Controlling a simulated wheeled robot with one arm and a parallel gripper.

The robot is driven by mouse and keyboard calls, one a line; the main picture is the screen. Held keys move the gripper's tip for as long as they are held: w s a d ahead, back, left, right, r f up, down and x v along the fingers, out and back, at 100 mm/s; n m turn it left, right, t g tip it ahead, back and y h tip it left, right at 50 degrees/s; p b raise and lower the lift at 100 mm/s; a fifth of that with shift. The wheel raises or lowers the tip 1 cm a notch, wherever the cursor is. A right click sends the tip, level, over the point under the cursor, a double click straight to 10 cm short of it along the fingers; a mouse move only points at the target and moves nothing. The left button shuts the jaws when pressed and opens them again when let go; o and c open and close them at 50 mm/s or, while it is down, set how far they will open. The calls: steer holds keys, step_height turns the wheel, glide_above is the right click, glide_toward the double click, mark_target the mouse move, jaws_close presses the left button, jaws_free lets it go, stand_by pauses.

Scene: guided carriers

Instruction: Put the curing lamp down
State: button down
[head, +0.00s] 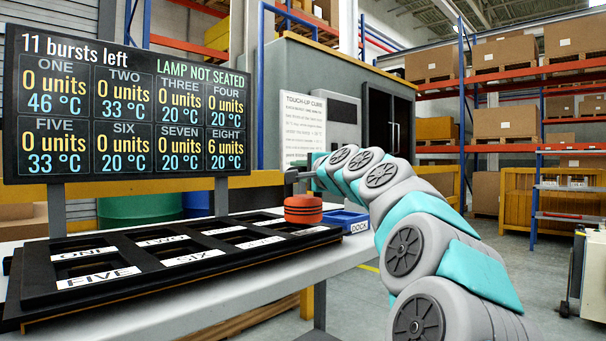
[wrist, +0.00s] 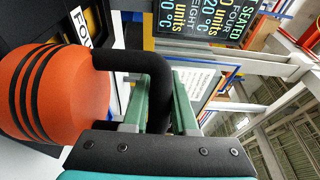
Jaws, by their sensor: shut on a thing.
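The curing lamp (head: 303,211) is an orange body with dark bands, in the head view just left of the blue dock (head: 352,217) and behind the black tray's right end. In the wrist view the lamp (wrist: 60,88) fills the left side, and its black bent handle (wrist: 130,60) runs between the green fingers. My gripper (wrist: 160,100) is shut on that handle. In the head view my gripper (head: 298,176) is above the lamp, partly hidden by my arm. I cannot tell whether the lamp's base touches the bench. The sign reads "LAMP NOT SEATED".
A black tray (head: 150,290) with labelled compartments covers much of the white bench (head: 250,285). The display (head: 130,105) stands behind it, showing 11 bursts left. A grey cabinet (head: 345,75) with a notice stands behind the dock. Open floor lies to the right.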

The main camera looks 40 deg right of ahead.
mark_target(307, 196)
steer(key=w+d+f, duration=0.2)
steer(key=w+f, duration=0.2)
steer(key=w, duration=0.4)
steer(key=shift+w+d+b, duration=0.3)
steer(key=shift+w+d, duration=0.05)
steer(key=shift+d, duration=0.05)
steer(key=shift+f, duration=0.1)
steer(key=c, duration=0.7)
jaws_free()
steer(key=shift+f, duration=0.15)
steer(key=v, duration=1.2)
stand_by(1.2)
